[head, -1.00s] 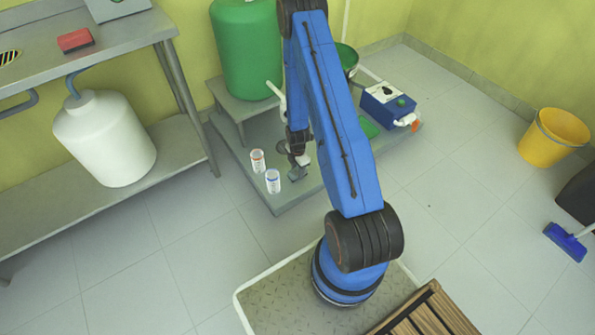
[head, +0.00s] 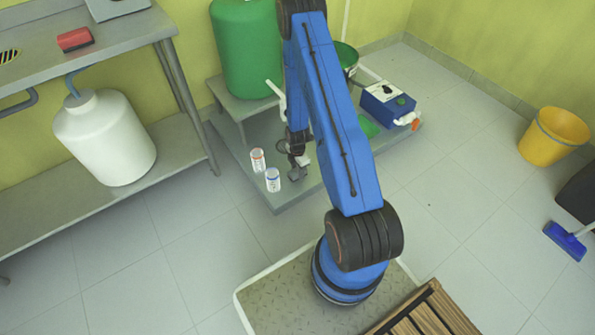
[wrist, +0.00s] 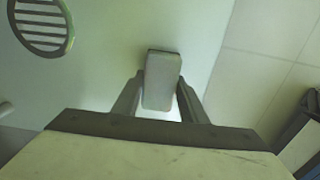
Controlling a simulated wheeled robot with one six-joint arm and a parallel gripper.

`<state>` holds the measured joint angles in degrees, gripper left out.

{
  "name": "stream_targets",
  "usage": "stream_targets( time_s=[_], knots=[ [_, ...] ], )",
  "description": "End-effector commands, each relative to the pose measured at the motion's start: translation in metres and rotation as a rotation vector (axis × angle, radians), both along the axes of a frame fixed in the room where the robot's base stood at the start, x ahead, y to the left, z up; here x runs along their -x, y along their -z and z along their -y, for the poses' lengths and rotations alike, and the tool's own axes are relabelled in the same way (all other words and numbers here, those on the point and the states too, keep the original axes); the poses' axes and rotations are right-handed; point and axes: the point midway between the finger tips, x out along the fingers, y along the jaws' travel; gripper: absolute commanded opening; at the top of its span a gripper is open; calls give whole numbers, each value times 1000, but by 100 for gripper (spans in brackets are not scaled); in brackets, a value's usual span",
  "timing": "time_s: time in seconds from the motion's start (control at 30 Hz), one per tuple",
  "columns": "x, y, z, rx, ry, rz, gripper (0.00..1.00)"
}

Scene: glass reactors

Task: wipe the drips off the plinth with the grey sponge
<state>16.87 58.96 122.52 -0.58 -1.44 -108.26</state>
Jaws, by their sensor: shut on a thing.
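The grey sponge (wrist: 160,82) is a pale block between my gripper's two fingers in the wrist view. My gripper (wrist: 158,102) is shut on it. In the head view my gripper (head: 298,166) is low over the front part of the grey plinth (head: 285,196), to the right of two small jars. The plinth (wrist: 120,55) also fills much of the wrist view, under the sponge. I cannot tell whether the sponge touches it. I cannot make out any drips; my arm hides part of the plinth.
A white-capped jar (head: 272,180) and an orange-marked jar (head: 257,160) stand close left of my gripper. A green tank (head: 245,50) and blue box (head: 388,104) are behind. A slotted drain (wrist: 42,25) shows at upper left.

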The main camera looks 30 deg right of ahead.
Motion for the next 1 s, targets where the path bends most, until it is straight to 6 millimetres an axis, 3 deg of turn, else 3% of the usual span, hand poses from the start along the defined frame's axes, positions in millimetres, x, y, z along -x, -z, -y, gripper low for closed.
stream_targets(
  time_s=[0.73,1.0],
  knots=[
    [0,10,0,0,0,1,21],
    [0,9,14,0,3,0,21]
  ],
)
